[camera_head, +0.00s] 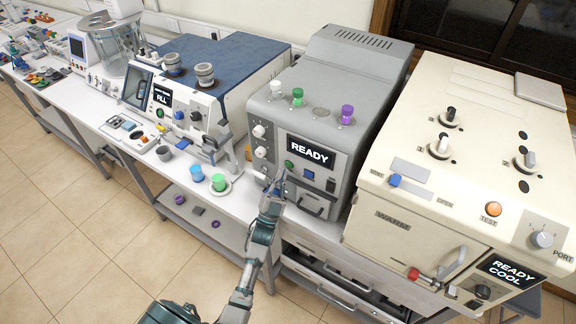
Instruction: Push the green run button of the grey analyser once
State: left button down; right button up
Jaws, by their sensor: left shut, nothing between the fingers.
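The grey analyser (345,75) stands in the middle of the bench, and its display (310,151) reads READY. Its round green run button (289,164) is on the front panel, at the lower left of the display. My left gripper (280,178) is shut and empty, with its tips just below the green button in the picture. I cannot tell whether the tips touch the panel. My right gripper is not in view.
A cream machine (480,130) with a red-tipped handle stands close on the right. A white and blue machine (185,100) stands on the left. Blue and green cups (219,182) sit on the bench left of my gripper. A blue-grey button (309,175) is beside the green one.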

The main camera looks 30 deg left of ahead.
pick_arm(q)
jog(key=shift+w, duration=0.15)
jog(key=shift+w, duration=0.25)
jog(key=shift+w+d+r+b, duration=0.1)
jog(key=shift+w+b, duration=0.2)
jog(key=shift+w, duration=0.05)
dwell(0.6)
jog(key=shift+s, duration=0.1)
jog(key=shift+s+p, duration=0.35)
jog(key=shift+s, duration=0.4)
jog(key=shift+s, duration=0.1)
jog(key=s, duration=0.1)
jog(key=s+p, duration=0.1)
jog(key=s, duration=0.1)
jog(key=s+p, duration=0.1)
jog(key=shift+s+a, duration=0.3)
jog(key=shift+s, duration=0.1)
